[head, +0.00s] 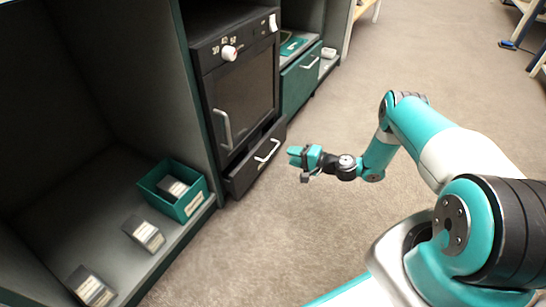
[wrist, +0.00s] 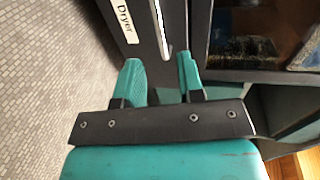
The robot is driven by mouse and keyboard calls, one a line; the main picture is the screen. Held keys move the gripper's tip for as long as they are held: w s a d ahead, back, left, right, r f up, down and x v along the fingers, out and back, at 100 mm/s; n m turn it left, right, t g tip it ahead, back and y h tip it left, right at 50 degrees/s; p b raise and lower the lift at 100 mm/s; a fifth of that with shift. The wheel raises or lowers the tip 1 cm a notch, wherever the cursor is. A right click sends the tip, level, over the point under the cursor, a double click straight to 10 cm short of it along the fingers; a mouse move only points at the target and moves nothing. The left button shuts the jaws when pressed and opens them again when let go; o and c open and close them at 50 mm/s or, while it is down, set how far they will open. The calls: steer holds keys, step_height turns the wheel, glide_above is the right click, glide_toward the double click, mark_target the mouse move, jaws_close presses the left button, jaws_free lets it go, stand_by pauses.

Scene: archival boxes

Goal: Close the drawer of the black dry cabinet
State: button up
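The black dry cabinet (head: 241,84) stands left of centre in the head view, its windowed door shut. Its low drawer (head: 257,165) sticks out a little at the bottom, with a pale bar handle (head: 268,151) on its front. In the wrist view the drawer front (wrist: 140,52) bears a white label reading "Dryer" (wrist: 128,20) beside the handle (wrist: 159,25). My gripper (head: 293,156) is in front of the drawer, to its right in the head view. In the wrist view my gripper (wrist: 160,80) has its teal fingers apart with nothing between them; whether they touch the drawer cannot be told.
A green bin (head: 175,190) and small grey boxes (head: 143,233) sit on the low shelf at left. A green drawer unit (head: 300,80) stands beyond the cabinet. The carpet (head: 300,230) around my arm is clear.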

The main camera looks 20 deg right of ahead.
mark_target(273, 150)
steer(key=b+x, duration=0.3)
steer(key=x, duration=0.5)
steer(key=shift+w+a+b, duration=0.2)
steer(key=shift+w+b, duration=0.15)
steer(key=shift+b, duration=0.05)
jaws_close()
